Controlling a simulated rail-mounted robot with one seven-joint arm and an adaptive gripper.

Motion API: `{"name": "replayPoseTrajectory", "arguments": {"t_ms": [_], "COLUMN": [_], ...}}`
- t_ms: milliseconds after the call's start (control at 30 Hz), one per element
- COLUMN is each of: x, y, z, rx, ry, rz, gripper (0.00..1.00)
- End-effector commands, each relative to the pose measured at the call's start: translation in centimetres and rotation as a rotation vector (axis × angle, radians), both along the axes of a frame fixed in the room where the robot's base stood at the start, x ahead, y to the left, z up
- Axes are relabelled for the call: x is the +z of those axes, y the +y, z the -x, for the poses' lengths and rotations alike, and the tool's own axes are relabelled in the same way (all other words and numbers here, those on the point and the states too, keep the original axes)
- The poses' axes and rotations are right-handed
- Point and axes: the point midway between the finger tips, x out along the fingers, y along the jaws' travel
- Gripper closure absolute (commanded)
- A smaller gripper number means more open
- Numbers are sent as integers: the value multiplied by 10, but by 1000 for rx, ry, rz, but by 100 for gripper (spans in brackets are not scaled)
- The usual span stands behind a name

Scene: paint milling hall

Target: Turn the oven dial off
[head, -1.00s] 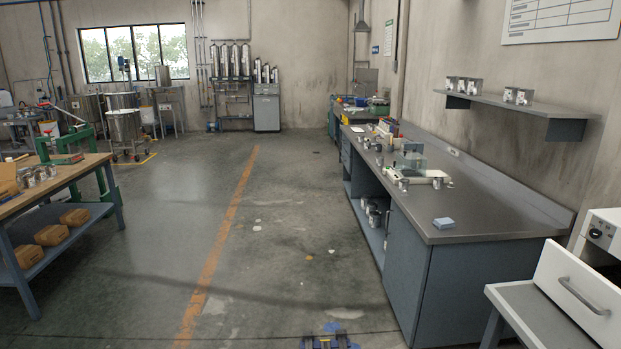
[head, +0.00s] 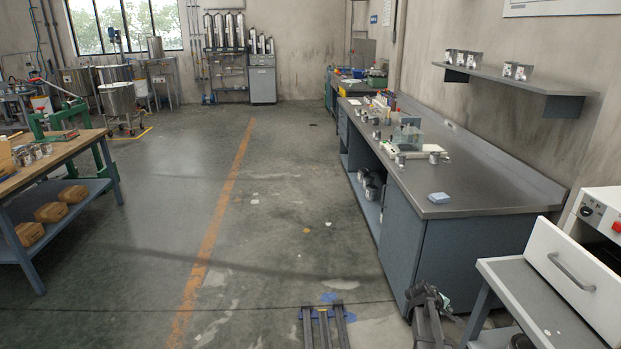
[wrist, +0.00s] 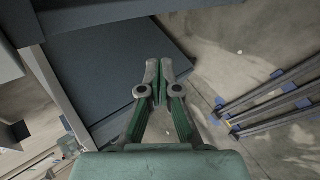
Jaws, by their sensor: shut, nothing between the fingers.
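The white oven (head: 570,270) stands at the right edge of the head view, on a grey stand. Its white door with a grey bar handle faces left and looks swung open. A dark round dial (head: 587,211) sits on the oven's upper front panel, with a red part beside it. The dial's setting is too small to read. My gripper (wrist: 164,74) is shut and empty in the wrist view, over the floor beside a dark grey cabinet. Part of my arm shows low in the head view, well below and left of the dial.
The long grey bench (head: 465,205) runs along the right wall, with jars, a balance and a blue pad on top. A shelf (head: 515,85) with small cans hangs above. A wooden workbench (head: 50,160) stands left. The middle floor is clear.

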Motion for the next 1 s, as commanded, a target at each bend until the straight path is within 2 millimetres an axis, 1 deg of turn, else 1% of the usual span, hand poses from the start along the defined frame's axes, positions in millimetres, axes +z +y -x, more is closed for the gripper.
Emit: {"name": "replayPoseTrajectory", "arguments": {"t_ms": [33,167,200,267,300,467,500,567,600,667,700,767,800,867,900,1000], "x": [20,66,81,102,117,173,187,208,223,244,259,280,293,311,320,339], "y": [-11,-35,-43,-56,-65,-103,-113,-128,-137,-152,-161,-177,-188,-206,-219,-249], "z": [-14,-38,-45,-54,-59,-72,-74,-77,-79,-81,-82,-81,-79,-75,-69,-54], "rx": [12,42,53,64,71,92,96,101,103,105,105,105,102,96,88,69], "ry": [-16,-43,-49,-53,-54,-34,-25,-12,-3,13,25,49,75,120,160,266], "rz": [29,106,132,173,201,321,353,399,430,476,507,556,589,640,672,745], "gripper": [100,100,100,100,100,100,100,100,100,100,100,100,100,100,100,100]}}
